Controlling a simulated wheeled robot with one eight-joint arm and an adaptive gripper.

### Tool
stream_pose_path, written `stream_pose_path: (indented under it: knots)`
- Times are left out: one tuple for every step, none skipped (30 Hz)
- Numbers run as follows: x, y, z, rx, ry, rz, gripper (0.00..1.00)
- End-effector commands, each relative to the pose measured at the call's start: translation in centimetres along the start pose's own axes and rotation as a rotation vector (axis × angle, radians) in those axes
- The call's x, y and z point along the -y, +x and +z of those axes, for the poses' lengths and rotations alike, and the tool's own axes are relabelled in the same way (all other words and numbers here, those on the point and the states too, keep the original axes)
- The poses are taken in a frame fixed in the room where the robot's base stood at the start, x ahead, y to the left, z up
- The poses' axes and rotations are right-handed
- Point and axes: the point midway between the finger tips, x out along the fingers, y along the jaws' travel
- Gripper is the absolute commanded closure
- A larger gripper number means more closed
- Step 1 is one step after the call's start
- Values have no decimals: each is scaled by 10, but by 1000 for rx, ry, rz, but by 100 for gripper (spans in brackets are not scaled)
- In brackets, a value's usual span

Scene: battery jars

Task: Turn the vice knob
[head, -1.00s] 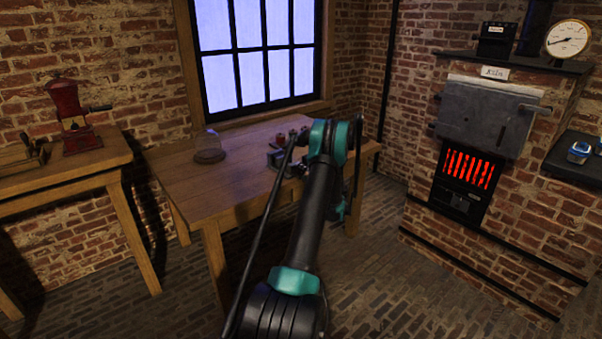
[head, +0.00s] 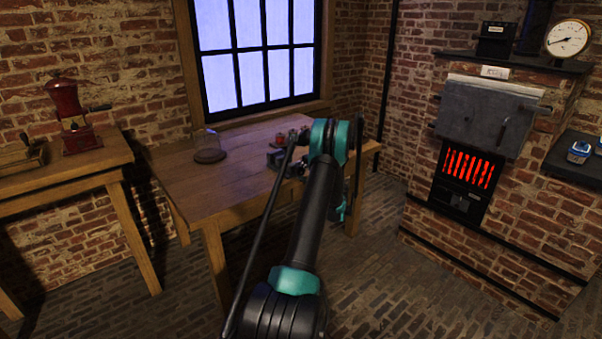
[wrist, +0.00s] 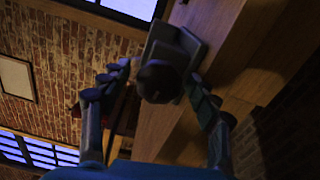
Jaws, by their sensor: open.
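The vice is a grey block-like body (wrist: 163,33) on the wooden table in the wrist view. Its dark round knob (wrist: 159,84) faces the camera. My gripper (wrist: 158,77) is open, with one finger on the left and one on the right of the knob. Gaps show between the knob and both fingers, so it is not gripped. In the head view the grey vice (head: 277,159) shows on the table just left of my arm, partly hidden; my fingers are hidden there.
The wooden table (head: 185,175) stands under the window. A glass dome on a round base (head: 210,156) and small red-topped jars (head: 281,138) are on it. A red grinder (head: 72,115) stands on the left table. A glowing stove (head: 466,170) is at right.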

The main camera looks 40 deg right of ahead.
Motion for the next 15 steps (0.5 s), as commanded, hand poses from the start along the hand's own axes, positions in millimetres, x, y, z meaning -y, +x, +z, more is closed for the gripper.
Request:
stream_pose_path:
  knots:
    - [0, -5, 1, 1, 0, 0, 38]
    - [0, -8, 1, 1, 0, 0, 38]
    - [0, -14, 1, 1, 0, 0, 38]
    - [0, -18, 1, 2, 0, 0, 38]
    - [0, -23, 1, 3, 0, 0, 38]
    - [0, -30, 1, 3, 0, 0, 38]
    - [0, -34, 1, 2, 0, 0, 38]
    - [0, -39, 1, 2, 0, 0, 38]
    - [0, -45, 1, 2, 0, 0, 38]
    - [0, -49, 1, 3, -1, 0, 38]
    - [0, -53, 1, 3, -1, 0, 38]
    - [0, -58, 1, 2, -1, 0, 38]
    - [0, -61, 0, 1, -1, 0, 38]
    - [0, -64, 0, 1, -1, 0, 38]
    - [0, -68, 1, 2, -1, 0, 38]
